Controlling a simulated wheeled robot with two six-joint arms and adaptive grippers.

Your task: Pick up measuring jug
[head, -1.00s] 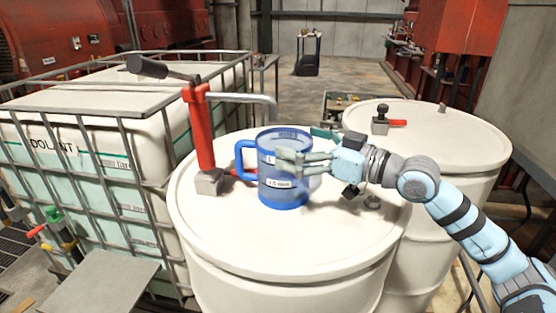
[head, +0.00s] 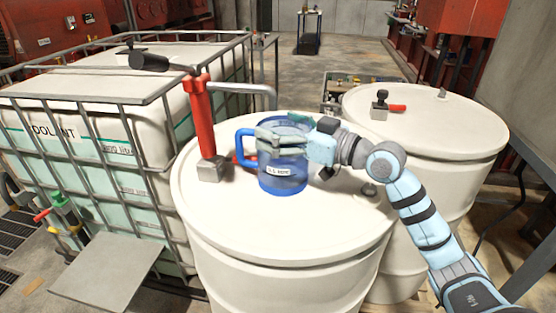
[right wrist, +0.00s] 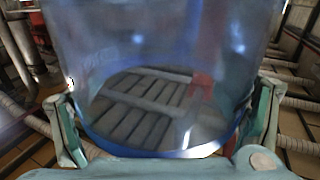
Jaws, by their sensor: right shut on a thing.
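The measuring jug (head: 283,178) is a clear blue-tinted cylinder with a blue handle on its left, a blue base band and a white label. It stands upright and appears to rest on the near white drum (head: 290,235). My right gripper (head: 270,138) is shut on the jug, reaching from the right with its fingers around the upper body. In the right wrist view the jug (right wrist: 160,75) fills the space between the two fingers, and a slatted floor shows through its clear wall. My left gripper is not in view.
A red hand pump (head: 203,120) with a bent grey spout stands on the drum just left of the jug; the spout passes behind it. A caged coolant tank (head: 100,165) stands left. A second white drum (head: 440,125) stands behind right. The drum top in front is clear.

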